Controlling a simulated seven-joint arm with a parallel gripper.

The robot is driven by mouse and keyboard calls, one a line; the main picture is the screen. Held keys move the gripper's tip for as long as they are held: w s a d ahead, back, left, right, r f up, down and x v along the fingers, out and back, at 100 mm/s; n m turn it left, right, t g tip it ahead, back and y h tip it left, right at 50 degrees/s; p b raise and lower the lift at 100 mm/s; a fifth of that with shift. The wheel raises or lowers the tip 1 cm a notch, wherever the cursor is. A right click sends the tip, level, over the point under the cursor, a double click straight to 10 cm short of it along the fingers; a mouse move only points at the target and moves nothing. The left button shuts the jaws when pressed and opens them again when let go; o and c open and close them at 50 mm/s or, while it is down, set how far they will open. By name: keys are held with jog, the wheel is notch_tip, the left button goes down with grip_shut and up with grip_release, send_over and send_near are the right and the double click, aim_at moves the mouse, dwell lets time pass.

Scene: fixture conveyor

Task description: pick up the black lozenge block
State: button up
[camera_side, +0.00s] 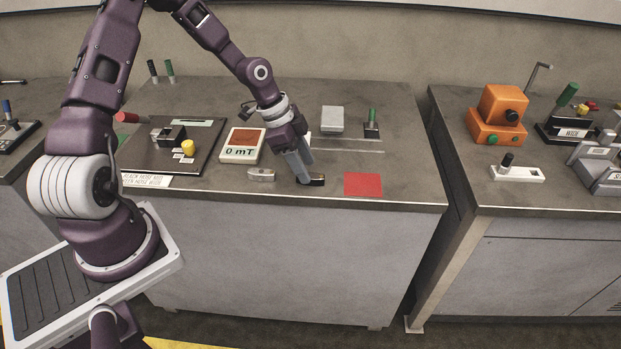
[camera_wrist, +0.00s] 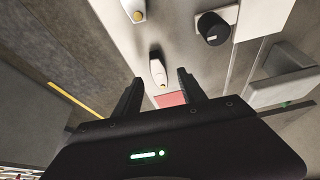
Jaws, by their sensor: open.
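The black lozenge block (camera_side: 317,180) lies near the front edge of the middle bench, left of the red square. In the wrist view the elongated block (camera_wrist: 158,70) between my fingers has a pale, glaring top, a dark end and a yellow dot; by position it appears to be the same block. My gripper (camera_side: 304,181) points down at the block and overlaps its left end in the side view. In the wrist view my gripper (camera_wrist: 159,77) has its two fingers apart, with the block seen between them. I cannot tell whether a finger touches it.
A grey block (camera_side: 261,174) lies to the left. The red square (camera_side: 363,184) is flat on the bench to the right. A meter reading 0 mT (camera_side: 242,146), a light grey box (camera_side: 332,119) and a green-handled lever (camera_side: 372,122) stand farther back. The bench's right front is clear.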

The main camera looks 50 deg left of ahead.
jog(key=shift+x, duration=1.25)
grip_shut()
jog(key=shift+r, duration=0.1)
notch_tip(320, 180, up, 10)
